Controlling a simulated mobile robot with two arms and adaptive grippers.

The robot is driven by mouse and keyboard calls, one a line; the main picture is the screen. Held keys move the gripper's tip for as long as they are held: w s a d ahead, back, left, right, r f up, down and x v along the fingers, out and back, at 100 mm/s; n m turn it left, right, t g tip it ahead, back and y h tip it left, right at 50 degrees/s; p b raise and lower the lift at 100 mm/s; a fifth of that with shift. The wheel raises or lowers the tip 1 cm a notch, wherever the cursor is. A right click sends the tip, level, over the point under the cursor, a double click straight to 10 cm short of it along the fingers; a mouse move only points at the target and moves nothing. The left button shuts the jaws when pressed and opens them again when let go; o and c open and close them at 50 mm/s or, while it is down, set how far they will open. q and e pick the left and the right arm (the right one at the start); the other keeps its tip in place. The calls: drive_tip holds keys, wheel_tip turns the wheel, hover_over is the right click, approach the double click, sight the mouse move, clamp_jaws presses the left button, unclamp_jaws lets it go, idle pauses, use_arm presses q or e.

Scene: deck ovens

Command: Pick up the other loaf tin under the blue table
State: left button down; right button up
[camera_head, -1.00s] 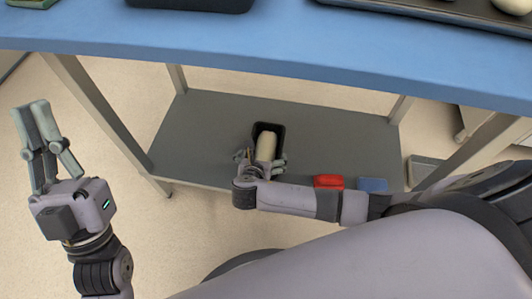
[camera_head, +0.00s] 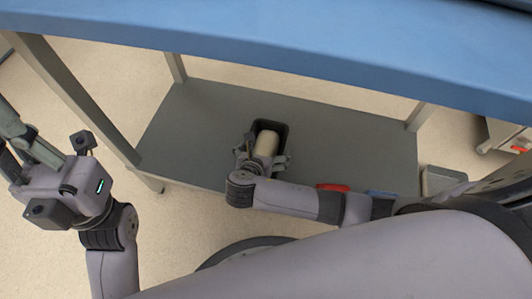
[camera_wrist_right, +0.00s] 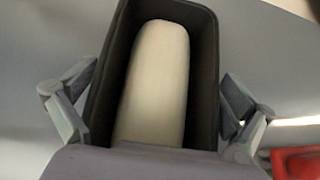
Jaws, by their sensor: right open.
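A dark loaf tin (camera_head: 284,128) with a pale, rounded loaf-shaped lump (camera_head: 267,144) in it stands on the grey lower shelf (camera_head: 345,140) under the blue table (camera_head: 300,45). My right gripper (camera_head: 262,160) is low at the near end of the tin. In the right wrist view its open fingers (camera_wrist_right: 160,108) stand on either side of the tin (camera_wrist_right: 208,60), with the pale lump (camera_wrist_right: 155,80) between them. The right finger looks close to the tin wall; I cannot tell whether either finger touches. My left gripper (camera_head: 15,145) is at the left edge, away from the table, its fingers partly cut off.
A red item (camera_head: 332,187) and a blue item (camera_head: 381,194) lie at the shelf's front edge, partly behind my right arm. The red item also shows in the right wrist view (camera_wrist_right: 297,163). Table legs (camera_head: 75,95) flank the shelf.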

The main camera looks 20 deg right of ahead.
drive_tip(key=c, duration=1.1)
drive_tip(key=shift+r, duration=0.2)
